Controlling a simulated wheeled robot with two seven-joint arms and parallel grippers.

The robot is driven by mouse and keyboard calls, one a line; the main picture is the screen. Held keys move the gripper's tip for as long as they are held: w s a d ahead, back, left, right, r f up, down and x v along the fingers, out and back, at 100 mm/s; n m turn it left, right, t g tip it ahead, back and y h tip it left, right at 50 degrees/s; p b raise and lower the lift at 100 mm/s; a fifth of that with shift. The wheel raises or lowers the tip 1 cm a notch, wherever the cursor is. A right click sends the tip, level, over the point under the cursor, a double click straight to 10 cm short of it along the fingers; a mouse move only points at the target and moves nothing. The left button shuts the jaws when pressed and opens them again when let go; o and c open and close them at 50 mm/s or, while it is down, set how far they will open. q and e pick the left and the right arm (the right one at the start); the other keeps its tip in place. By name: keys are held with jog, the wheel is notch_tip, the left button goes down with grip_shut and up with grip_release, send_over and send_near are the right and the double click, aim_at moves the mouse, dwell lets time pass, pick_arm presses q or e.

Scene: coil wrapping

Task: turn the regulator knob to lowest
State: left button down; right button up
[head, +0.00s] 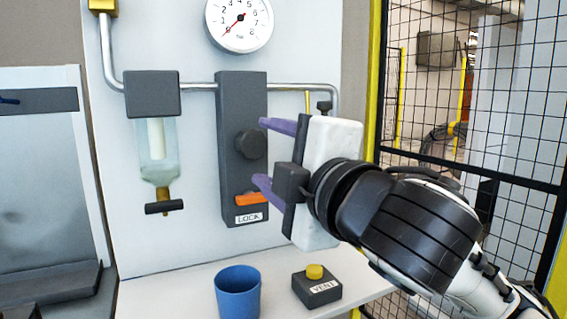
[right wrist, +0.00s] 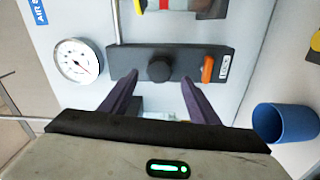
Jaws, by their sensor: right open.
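The regulator knob (head: 251,144) is a round dark knob on a tall dark grey regulator block (head: 232,95) fixed to the light panel. It also shows in the right wrist view (right wrist: 160,69). An orange lock tab (head: 252,199) sits below the knob, above a LOCK label. The round gauge (head: 240,22) is above the block, its red needle pointing to the lower left. My right gripper (head: 263,152) is open, its purple fingers just right of the knob, one higher and one lower. In the right wrist view the fingers (right wrist: 158,88) are apart from the knob. My left gripper is not in view.
A filter bowl (head: 157,140) hangs left of the block on a metal pipe. A blue cup (head: 238,291) and a VENT box with a yellow button (head: 315,272) stand on the shelf below. A black mesh fence (head: 470,100) is at the right.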

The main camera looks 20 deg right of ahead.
pick_arm(q)
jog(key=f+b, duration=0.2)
jog(key=b, duration=0.1)
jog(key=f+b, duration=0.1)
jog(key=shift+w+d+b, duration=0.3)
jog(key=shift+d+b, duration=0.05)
jog(key=shift+b, duration=0.05)
pick_arm(e)
jog(key=s, duration=0.5)
jog(key=shift+s+d+f, duration=0.1)
jog(key=shift+s+d, duration=0.05)
jog(key=shift+d, duration=0.05)
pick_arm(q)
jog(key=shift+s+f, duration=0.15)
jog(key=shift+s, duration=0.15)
